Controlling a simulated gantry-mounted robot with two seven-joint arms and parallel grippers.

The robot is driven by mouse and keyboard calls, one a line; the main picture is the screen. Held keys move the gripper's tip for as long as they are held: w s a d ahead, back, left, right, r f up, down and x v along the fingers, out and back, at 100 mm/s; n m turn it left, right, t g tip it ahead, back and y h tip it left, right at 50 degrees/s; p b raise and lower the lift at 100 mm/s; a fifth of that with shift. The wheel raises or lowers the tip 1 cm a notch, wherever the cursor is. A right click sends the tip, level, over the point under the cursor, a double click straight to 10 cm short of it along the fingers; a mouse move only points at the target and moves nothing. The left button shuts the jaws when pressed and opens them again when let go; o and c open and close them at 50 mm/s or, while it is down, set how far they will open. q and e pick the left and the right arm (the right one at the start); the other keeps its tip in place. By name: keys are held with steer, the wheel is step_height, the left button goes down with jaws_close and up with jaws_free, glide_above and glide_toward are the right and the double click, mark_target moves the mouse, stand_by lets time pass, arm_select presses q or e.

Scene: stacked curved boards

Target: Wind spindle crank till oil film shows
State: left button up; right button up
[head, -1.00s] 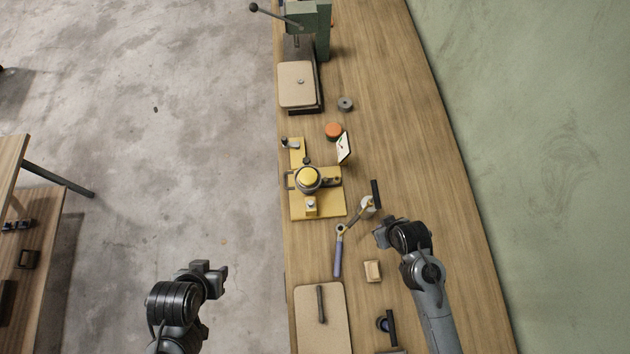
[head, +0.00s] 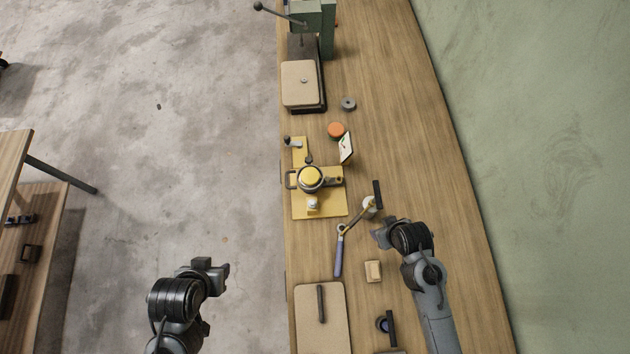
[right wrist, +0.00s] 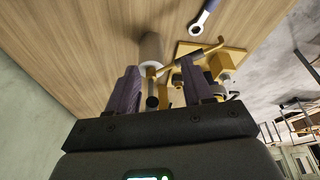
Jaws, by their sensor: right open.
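A yellow fixture (head: 331,208) stands on the bench, with a round yellow-capped metal body (head: 311,176) in its middle. A short grey arm with a dark knob (head: 290,142) sits at its far left corner; I cannot tell whether this is the spindle crank. No oil film can be made out. My right gripper (head: 381,233) is over the bench, nearer than the fixture and to its right. In the right wrist view its fingers (right wrist: 160,90) are apart, with a brass-coloured rod with a dark end (right wrist: 152,88) showing beyond them. My left gripper (head: 217,270) hangs over the floor; its jaws are unclear.
A purple-handled tool (head: 338,258), a white cylinder (head: 369,208) and a tan block (head: 373,271) lie near my right arm. A tan board (head: 333,335) is at the front. An orange disc (head: 336,130), a tilted card (head: 346,148) and a green press (head: 328,40) stand farther back.

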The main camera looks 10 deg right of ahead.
step_height(320, 180, up, 7)
steer(key=shift+p, duration=0.4)
steer(key=shift+s+f, duration=0.1)
steer(key=shift+f, duration=0.05)
